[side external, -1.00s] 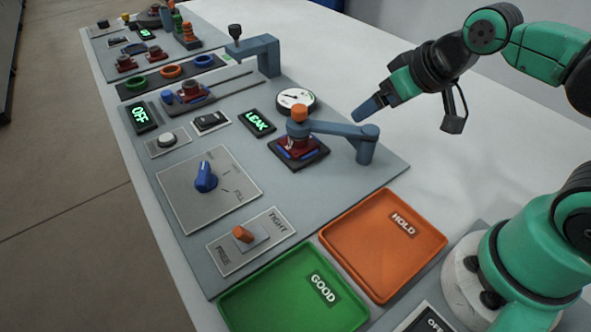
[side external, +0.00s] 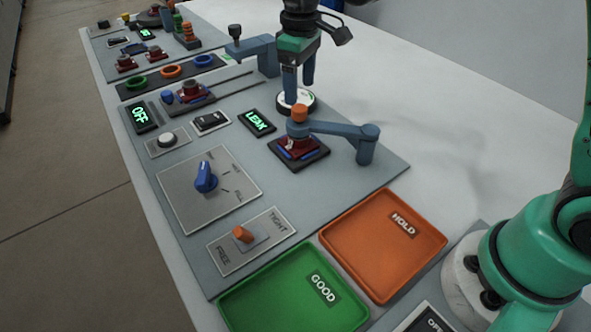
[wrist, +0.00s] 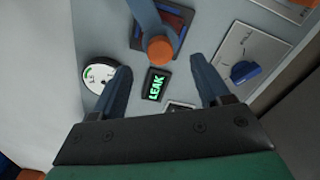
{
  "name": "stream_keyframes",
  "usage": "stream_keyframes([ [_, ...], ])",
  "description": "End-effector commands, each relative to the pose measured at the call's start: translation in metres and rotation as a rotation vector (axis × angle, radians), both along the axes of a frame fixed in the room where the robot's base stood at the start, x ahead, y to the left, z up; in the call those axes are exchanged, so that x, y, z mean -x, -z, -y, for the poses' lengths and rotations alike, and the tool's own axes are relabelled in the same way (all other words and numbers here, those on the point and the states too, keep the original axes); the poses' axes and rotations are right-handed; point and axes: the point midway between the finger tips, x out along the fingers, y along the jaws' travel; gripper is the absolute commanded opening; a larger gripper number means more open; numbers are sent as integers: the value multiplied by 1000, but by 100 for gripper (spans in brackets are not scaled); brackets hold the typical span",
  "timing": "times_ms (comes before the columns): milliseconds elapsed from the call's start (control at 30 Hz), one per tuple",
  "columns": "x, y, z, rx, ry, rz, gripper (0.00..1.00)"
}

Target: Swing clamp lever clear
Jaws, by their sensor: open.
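The clamp lever (side external: 335,128) is a blue-grey arm on a post at the right edge of the panel. Its orange knob (side external: 299,113) sits above the dark red part (side external: 290,147) in a black square fixture. In the wrist view, the orange knob (wrist: 160,50) shows at the top middle, with part of the lever (wrist: 148,15) beyond it. My gripper (side external: 300,94) is open and empty, pointing down just behind and above the knob. In the wrist view, its fingers (wrist: 160,66) are spread wide to either side of the knob; whether they touch anything cannot be told.
A round gauge (side external: 297,104) stands close behind the knob, partly hidden by my gripper. The LEAK display (side external: 257,122) lies left of the fixture. Another blue-grey bracket (side external: 258,55) rises farther back. The orange HOLD tray (side external: 360,235) and green GOOD tray (side external: 270,295) lie in front, empty.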

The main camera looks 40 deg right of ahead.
Motion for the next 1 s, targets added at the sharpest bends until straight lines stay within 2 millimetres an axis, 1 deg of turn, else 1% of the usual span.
stream_keyframes([
  [300, -1, 39, 0, 1, 0, 0, 70],
  [400, 0, 48, 0, 0, 0, 1, 70],
  [533, 0, 54, 0, 0, 1, 1, 70],
  [733, 0, 54, 0, 1, 1, 2, 70],
  [767, 0, 54, 0, 1, 1, 2, 64],
  [800, 0, 54, 0, 1, 1, 2, 53],
  [867, 0, 54, 0, 1, 1, 2, 36],
  [900, 0, 54, 0, 1, 1, 2, 24],
  [1000, 0, 53, 0, 1, 1, 2, 0],
])
